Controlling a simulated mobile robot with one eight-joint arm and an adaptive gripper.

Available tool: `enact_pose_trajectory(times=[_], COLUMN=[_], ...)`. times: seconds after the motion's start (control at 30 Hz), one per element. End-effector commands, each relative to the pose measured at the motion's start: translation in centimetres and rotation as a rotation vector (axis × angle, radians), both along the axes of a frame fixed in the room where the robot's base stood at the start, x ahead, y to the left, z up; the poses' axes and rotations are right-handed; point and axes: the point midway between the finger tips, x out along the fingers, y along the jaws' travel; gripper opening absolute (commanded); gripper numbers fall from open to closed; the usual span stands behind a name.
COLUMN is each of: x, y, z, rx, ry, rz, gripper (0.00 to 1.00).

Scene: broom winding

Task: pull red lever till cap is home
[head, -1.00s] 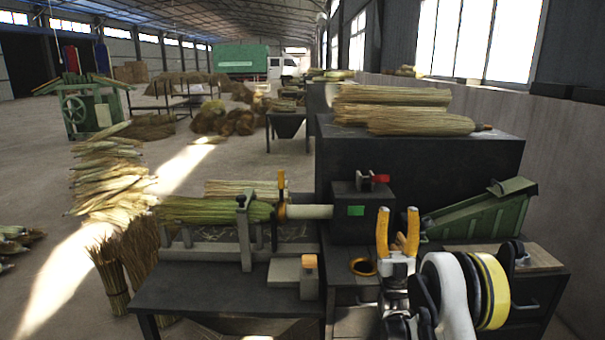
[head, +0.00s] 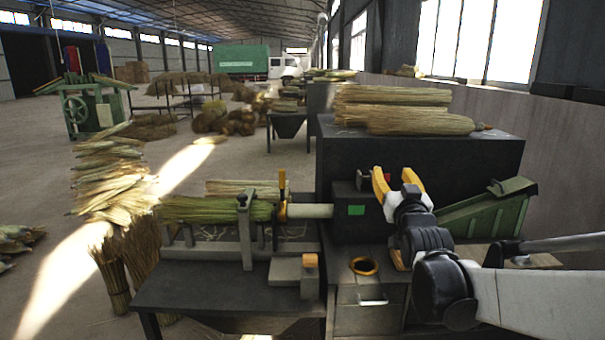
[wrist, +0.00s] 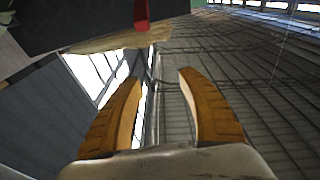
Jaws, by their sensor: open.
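The red lever shows in the wrist view as a red strip (wrist: 141,14) at the top edge, beyond my fingertips. In the head view my gripper hides the lever. My gripper (head: 393,172) is open, its orange fingers raised at the right side of the dark machine box (head: 352,224). In the wrist view my gripper (wrist: 158,76) has nothing between its fingers. An orange collar (head: 282,211) sits where the broom bundle (head: 215,209) meets the pale shaft (head: 311,211); whether it is the cap I cannot tell.
A green sloped chute (head: 486,212) stands right of my arm. An orange-rimmed hole (head: 364,266) is in the bench before the box. A tall dark cabinet (head: 440,160) carrying straw bundles (head: 400,108) stands behind. An orange-topped block (head: 310,268) is at front left.

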Motion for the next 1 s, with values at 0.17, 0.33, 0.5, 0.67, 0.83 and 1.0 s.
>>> enact_pose_trajectory(times=[0.17, 0.33, 0.5, 0.67, 0.83, 1.0], x=[-8.2, -18.3, -28.2, -33.9, -35.7, -35.6], y=[1.0, 1.9, 2.4, 2.7, 2.7, 2.7], z=[-4.4, -10.6, -16.8, -20.2, -21.2, -21.2], rx=[0.001, -0.001, -0.005, -0.008, -0.009, -0.009], ry=[0.326, 0.641, 0.911, 1.061, 1.108, 1.107], rz=[0.010, 0.023, 0.037, 0.045, 0.048, 0.048], gripper=[0.47, 0.47, 0.47, 0.47, 0.47, 0.47])
